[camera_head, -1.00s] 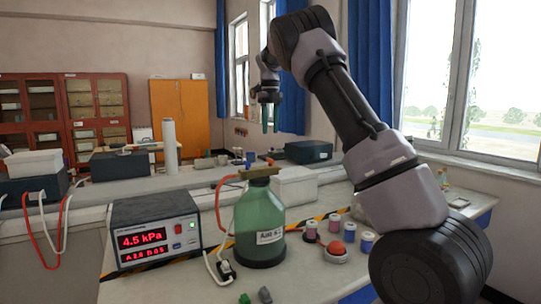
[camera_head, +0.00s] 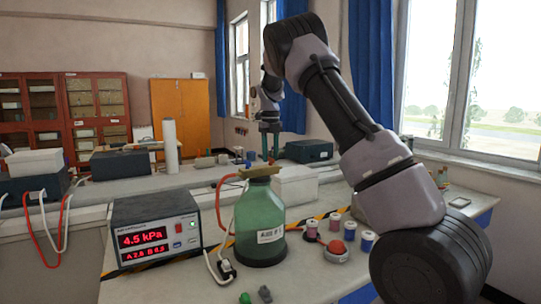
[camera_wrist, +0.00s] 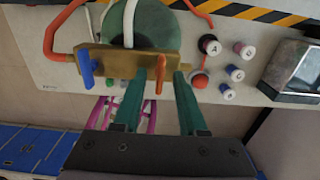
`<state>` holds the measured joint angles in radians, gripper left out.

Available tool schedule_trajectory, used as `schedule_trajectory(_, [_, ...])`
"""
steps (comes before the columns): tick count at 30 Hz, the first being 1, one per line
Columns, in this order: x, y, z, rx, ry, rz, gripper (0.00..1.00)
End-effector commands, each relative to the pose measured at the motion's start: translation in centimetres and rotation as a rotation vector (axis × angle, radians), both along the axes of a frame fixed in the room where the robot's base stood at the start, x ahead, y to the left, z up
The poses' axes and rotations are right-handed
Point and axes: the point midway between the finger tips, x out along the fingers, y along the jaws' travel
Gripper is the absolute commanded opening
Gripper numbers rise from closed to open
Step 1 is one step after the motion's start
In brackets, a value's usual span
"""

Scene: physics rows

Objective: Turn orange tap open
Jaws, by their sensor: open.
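A brass bar (camera_wrist: 118,58) lies across the top of the green bottle (camera_wrist: 145,25) in the wrist view. A blue tap handle (camera_wrist: 85,68) sits at its left, and the orange tap handle (camera_wrist: 160,75) at its right. My gripper (camera_wrist: 159,77) is open and empty. Its two teal fingers appear on either side of the orange handle in this view, with gaps to it; their height relative to the handle is hard to tell. In the head view my gripper (camera_head: 270,156) hangs pointing down just above the bar (camera_head: 259,171); the tap handles cannot be made out there.
A pressure display box (camera_head: 155,229) reading 4.5 kPa stands left of the bottle. A red button (camera_head: 337,247) and several labelled spools stand right of it. Red and white hoses run beside the bottle. A white box (camera_head: 295,187) is behind.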

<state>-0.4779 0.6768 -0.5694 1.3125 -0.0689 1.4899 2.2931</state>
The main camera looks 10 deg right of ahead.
Motion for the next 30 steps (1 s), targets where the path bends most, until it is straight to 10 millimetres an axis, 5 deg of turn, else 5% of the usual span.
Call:
schedule_trajectory(2, [0.0, -0.01, 0.01, 0.0, 0.0, 0.0, 0.41])
schedule_trajectory(5, [0.0, -0.01, 0.02, 0.0, 0.0, 0.0, 0.03])
schedule_trajectory(6, [0.01, -0.01, 0.02, 0.0, 0.0, 0.0, 0.0])
schedule_trajectory(20, [0.02, -0.05, 0.07, 0.0, -0.001, 0.062, 0.0])
schedule_trajectory(30, [0.03, -0.05, 0.07, 0.0, -0.001, 0.317, 0.0])
